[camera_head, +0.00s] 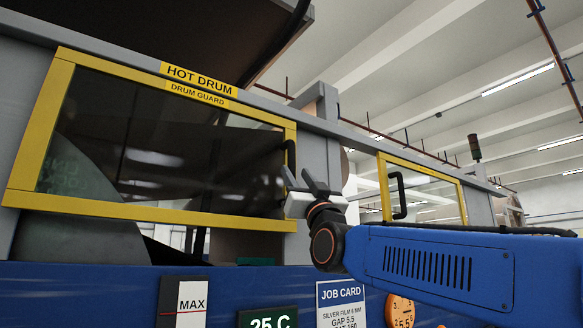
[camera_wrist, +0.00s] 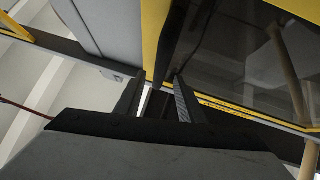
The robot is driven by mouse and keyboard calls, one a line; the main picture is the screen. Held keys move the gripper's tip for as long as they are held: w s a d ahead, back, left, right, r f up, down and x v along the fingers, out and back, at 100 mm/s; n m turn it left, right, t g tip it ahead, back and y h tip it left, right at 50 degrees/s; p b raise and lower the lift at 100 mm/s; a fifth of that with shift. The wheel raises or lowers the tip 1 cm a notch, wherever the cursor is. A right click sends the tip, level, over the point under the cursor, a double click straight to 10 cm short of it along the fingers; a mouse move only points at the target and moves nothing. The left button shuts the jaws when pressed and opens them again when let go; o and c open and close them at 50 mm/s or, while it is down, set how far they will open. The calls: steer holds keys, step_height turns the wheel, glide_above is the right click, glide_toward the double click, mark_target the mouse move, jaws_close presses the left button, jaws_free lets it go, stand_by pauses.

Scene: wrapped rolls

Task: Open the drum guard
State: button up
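The drum guard (camera_head: 150,211) is a yellow-framed dark see-through panel on the machine's front in the head view, labelled HOT DRUM and DRUM GUARD. It looks down over the opening, with a large drum behind it. Its black handle (camera_head: 291,158) is on the right side of the frame. My gripper (camera_head: 299,172) is at the frame's lower right, close below the handle. In the wrist view my gripper (camera_wrist: 157,82) has its two fingers apart, with the yellow frame (camera_wrist: 154,35) just beyond the tips. I cannot tell whether the handle lies between the fingers.
A second yellow-framed guard (camera_head: 460,200) with a black handle (camera_head: 399,195) stands further right. A grey post (camera_head: 327,135) stands between the guards. Below are a blue panel (camera_head: 90,290), a 25 C display (camera_head: 268,319) and a job card (camera_head: 341,305).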

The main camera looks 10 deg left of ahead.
mark_target(293, 169)
steer(key=shift+x, duration=2.6)
jaws_close()
